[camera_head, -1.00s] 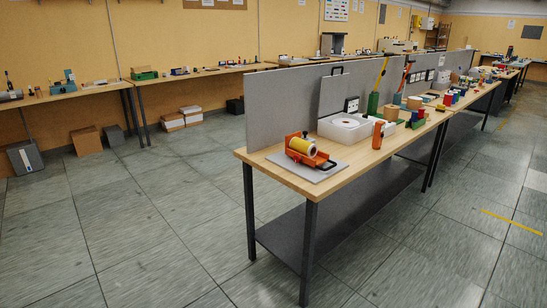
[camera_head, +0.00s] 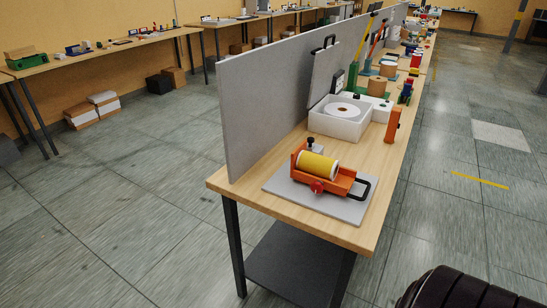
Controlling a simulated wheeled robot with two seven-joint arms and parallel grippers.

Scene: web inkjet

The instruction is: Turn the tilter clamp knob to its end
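The tilter is an orange frame (camera_head: 339,184) on a grey plate (camera_head: 291,192) at the near end of the wooden bench. It carries a yellow cylinder (camera_head: 318,166) with white ends, lying on its side. A red round knob (camera_head: 317,187) sits on its near face. A small black knob (camera_head: 310,142) stands up behind the cylinder. I cannot tell for certain which is the clamp knob. A black handle loop sticks out at the right. Neither gripper is in view; only a black ribbed part, probably of my arm, shows at the bottom right.
A grey partition (camera_head: 262,107) runs along the bench's left side. Behind the tilter stand a white box (camera_head: 340,124) with its lid raised and an orange upright block (camera_head: 393,124). The bench top (camera_head: 368,228) has dark legs. The floor (camera_head: 470,215) to the right is clear.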

